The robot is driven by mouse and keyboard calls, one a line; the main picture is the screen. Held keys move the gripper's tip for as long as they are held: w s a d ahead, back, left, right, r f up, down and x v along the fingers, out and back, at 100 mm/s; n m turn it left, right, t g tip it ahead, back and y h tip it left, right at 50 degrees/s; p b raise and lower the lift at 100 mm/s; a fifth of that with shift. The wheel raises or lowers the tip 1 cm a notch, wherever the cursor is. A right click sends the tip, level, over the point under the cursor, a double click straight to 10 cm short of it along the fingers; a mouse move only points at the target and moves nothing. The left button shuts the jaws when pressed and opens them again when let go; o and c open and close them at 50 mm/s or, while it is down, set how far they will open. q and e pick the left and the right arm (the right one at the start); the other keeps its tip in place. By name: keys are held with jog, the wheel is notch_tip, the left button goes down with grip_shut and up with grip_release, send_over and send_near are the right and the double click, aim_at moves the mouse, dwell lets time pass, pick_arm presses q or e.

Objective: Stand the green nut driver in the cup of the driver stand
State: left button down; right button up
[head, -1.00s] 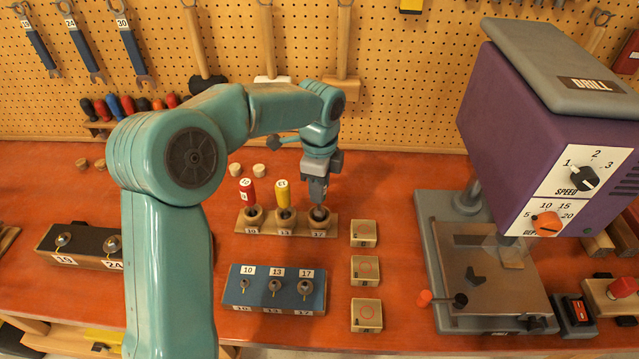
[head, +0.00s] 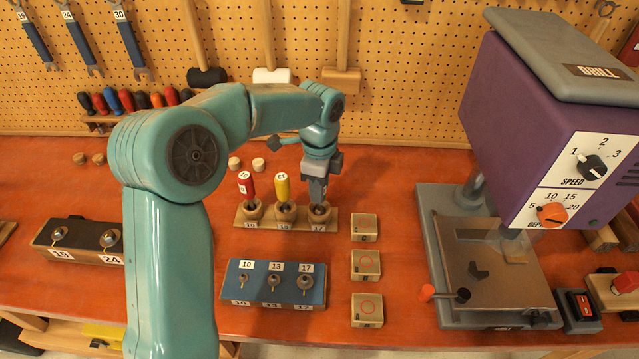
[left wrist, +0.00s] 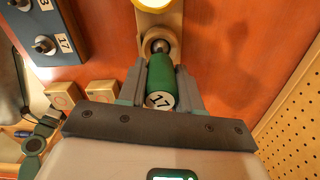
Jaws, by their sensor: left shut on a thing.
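The green nut driver (left wrist: 160,77), with a 17 on its end, is between the fingers of my left gripper (left wrist: 158,88) in the left wrist view. The gripper is shut on its handle. The driver's lower end is at the round 17 cup (left wrist: 162,39) of the driver stand; I cannot tell how deep it sits. In the head view my left gripper (head: 318,192) is right above the 17 cup (head: 320,214) and hides the driver. The wooden driver stand (head: 268,224) also holds a red driver (head: 246,186) and a yellow driver (head: 282,187) upright in its other cups.
A blue block (head: 260,293) with sockets lies in front of the stand. Several small wooden blocks (head: 364,228) line up at its right. A purple drill press (head: 520,120) stands further right. A pegboard (head: 400,60) with tools is behind.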

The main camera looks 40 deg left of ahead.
pick_arm(q)
jog(key=c, duration=0.7)
grip_release()
notch_tip(320, 180, up, 8)
jog(key=p, duration=0.6)
jog(key=shift+f+p, duration=0.2)
jog(key=shift+p, duration=0.2)
jog(key=shift+r+p, duration=0.9)
jog(key=shift+r, duration=0.35)
jog(key=shift+w+f, duration=0.1)
